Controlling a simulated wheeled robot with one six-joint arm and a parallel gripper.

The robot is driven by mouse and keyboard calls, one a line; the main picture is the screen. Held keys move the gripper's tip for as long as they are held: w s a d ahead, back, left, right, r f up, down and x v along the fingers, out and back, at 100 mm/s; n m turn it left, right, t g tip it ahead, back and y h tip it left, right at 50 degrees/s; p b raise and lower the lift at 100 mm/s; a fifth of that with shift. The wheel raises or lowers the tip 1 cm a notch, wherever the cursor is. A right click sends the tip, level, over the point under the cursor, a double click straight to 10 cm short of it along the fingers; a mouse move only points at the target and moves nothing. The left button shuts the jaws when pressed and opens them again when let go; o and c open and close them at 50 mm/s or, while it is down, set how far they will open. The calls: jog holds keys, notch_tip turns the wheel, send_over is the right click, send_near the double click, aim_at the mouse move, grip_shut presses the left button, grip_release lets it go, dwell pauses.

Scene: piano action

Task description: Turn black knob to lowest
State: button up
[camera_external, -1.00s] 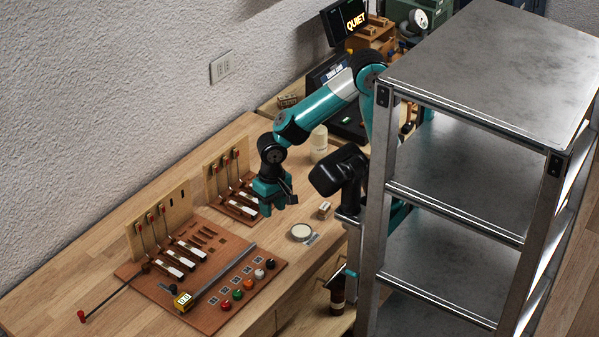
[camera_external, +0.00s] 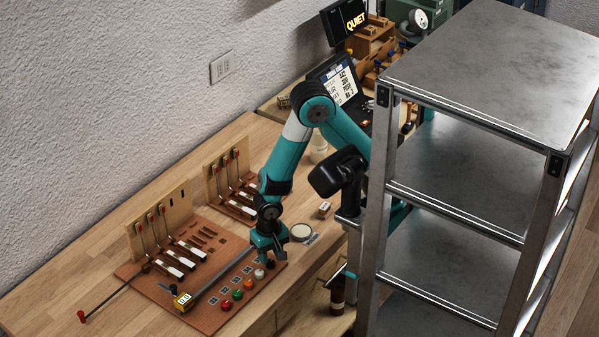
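The black knob (camera_external: 271,264) is at the right end of a row of coloured knobs on the brown board (camera_external: 207,318). My gripper (camera_external: 272,257) points down right over the black knob, and its fingers partly hide it. At this size I cannot tell whether the fingers touch the knob or how far apart they are. The white knob (camera_external: 259,274) is just to the left of the black one, close to the fingers.
Orange, green and red knobs (camera_external: 237,294) continue the row to the left. A round pale dish (camera_external: 301,232) is right of my gripper. A metal shelf (camera_external: 455,205) stands at the right.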

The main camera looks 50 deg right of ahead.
aim_at(270, 264)
jog(key=shift+f, duration=1.3)
jog(key=c, duration=0.7)
jog(key=shift+o, duration=0.2)
